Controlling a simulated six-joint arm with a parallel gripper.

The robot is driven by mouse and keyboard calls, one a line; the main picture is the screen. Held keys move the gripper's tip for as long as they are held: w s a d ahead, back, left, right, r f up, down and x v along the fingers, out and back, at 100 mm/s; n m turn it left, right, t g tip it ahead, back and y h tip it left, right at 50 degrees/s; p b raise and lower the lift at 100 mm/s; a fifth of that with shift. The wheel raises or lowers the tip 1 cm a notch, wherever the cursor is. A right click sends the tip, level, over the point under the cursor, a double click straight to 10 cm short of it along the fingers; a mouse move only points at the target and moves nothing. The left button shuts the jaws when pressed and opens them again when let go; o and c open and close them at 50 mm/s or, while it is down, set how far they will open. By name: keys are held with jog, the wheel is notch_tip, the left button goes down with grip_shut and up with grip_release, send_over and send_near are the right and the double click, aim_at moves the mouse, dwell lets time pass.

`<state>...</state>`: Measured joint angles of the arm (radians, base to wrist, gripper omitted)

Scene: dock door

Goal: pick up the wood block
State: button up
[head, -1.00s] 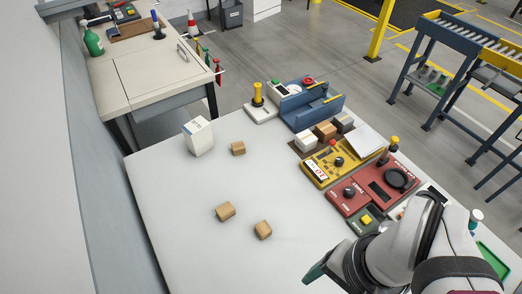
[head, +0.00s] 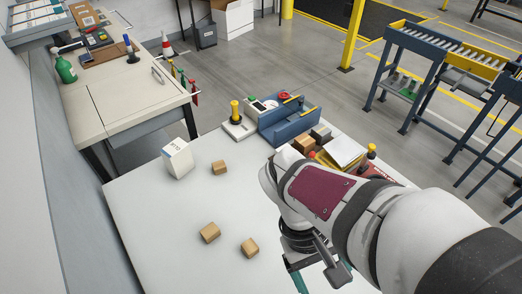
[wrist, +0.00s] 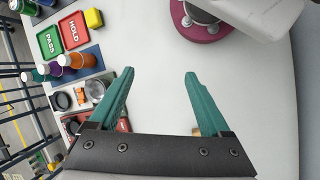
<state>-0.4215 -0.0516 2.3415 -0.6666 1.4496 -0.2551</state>
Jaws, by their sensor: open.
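Three small wood blocks lie on the white table (head: 150,215). One wood block (head: 219,167) is beside the white carton, another (head: 210,232) is nearer the front, and a third (head: 250,247) is to its right. I cannot tell which one the task means. My gripper (head: 318,279) is to the right of the front blocks, partly hidden by my arm. In the wrist view my gripper (wrist: 159,74) has its teal fingers spread with nothing between them. A tan sliver (wrist: 196,131) shows by the right finger's base, too little to identify.
A white carton (head: 177,158) stands at the table's back left. A blue tray (head: 290,122) and a joystick box (head: 238,124) are at the back edge. The wrist view shows HOLD (wrist: 73,30) and PASS (wrist: 50,41) pads and several cups. The table's left half is mostly clear.

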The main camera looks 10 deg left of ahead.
jog(key=w+a+f+n+t+h, duration=0.2)
jog(key=w+a+f+n+h, duration=0.15)
jog(key=n, duration=0.35)
jog(key=n+t+h, duration=0.2)
jog(key=n+t, duration=0.8)
jog(key=n, duration=0.5)
send_over(246, 248)
jog(key=s+a, duration=0.1)
jog(key=s, duration=0.1)
notch_tip(246, 248, down, 8)
jog(key=shift+n, duration=0.3)
jog(key=f, duration=0.7)
jog(key=shift+w+a+f, duration=0.1)
jog(key=shift+a+f, duration=0.1)
jog(key=shift+a, duration=0.1)
jog(key=x, duration=0.2)
jog(key=shift+w+d, duration=0.3)
jog(key=shift+w, duration=0.05)
grip_shut()
